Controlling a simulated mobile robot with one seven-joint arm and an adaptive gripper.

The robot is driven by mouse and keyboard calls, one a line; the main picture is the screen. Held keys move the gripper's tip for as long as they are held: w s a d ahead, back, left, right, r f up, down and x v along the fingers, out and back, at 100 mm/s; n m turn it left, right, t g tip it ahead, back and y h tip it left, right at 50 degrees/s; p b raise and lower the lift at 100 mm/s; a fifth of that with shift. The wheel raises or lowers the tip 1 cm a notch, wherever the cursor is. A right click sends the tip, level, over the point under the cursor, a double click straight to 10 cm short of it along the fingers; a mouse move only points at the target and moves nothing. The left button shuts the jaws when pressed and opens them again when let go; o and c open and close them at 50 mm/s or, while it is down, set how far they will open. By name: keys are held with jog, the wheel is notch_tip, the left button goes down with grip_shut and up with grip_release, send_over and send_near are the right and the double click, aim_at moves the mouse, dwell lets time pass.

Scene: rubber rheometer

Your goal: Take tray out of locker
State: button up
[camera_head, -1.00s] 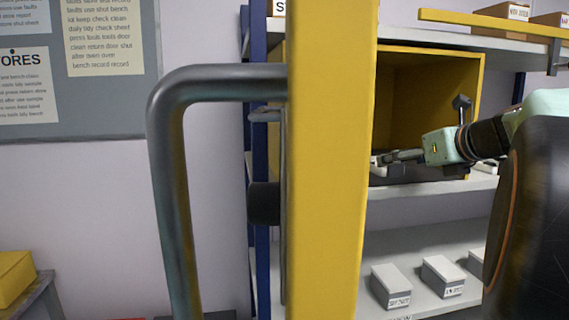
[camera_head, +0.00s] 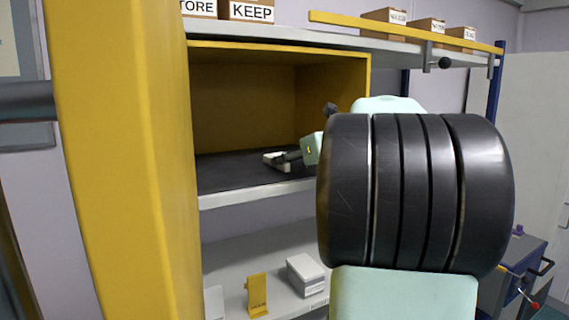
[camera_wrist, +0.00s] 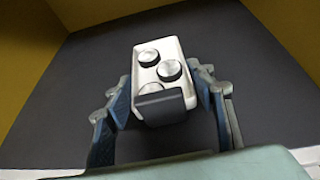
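The tray (camera_wrist: 173,43) is a small white holder with round metal-topped pieces in it and a dark block at its near end. It rests on the dark floor of the yellow locker (camera_head: 240,105), and in the head view it shows as a small white shape (camera_head: 277,158). My gripper (camera_wrist: 163,90) is inside the locker, with one blue-padded finger on each side of the tray's near end. The pads are very close to its sides; I cannot tell whether they press on it. My own arm covers the locker's right side in the head view.
The locker's open yellow door (camera_head: 120,170) stands on the left, its edge towards me. A lower shelf (camera_head: 225,255) holds a yellow stand (camera_head: 257,293) and a grey box (camera_head: 305,273). Boxes stand on the shelf above. Bare locker floor surrounds the tray.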

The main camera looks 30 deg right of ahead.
jog(key=c, duration=0.6)
jog(key=shift+r, duration=0.25)
jog(key=shift+c, duration=0.2)
